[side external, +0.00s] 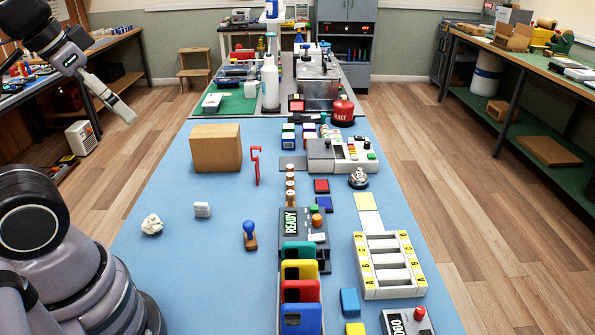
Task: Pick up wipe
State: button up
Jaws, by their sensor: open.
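A crumpled white wipe (152,224) lies on the blue mat (150,262) at the left. A small white and grey block (202,210) lies just to its right, apart from it. My gripper (124,111) is in the upper left, raised and well away from the wipe. It points down to the right and nothing shows in it. Its fingers are small in this view.
A brown box (216,148) and a red stand (256,166) are behind the wipe. A blue-knobbed stamp (250,234) stands to the right, near coloured phones (301,291) in a rack. A lettered tray (390,264) is farther right. The mat around the wipe is mostly clear.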

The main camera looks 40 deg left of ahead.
jog(key=shift+o, duration=1.2)
jog(key=n+g, duration=0.5)
jog(key=n, duration=0.2)
send_over(201, 203)
jog(key=d, duration=0.1)
notch_tip(201, 203, down, 26)
jog(key=shift+g, duration=0.3)
notch_tip(201, 203, down, 9)
jog(key=shift+s+a+f, duration=0.1)
jog(key=f, duration=0.5)
jog(key=shift+a+f, duration=0.3)
jog(key=shift+a, duration=0.1)
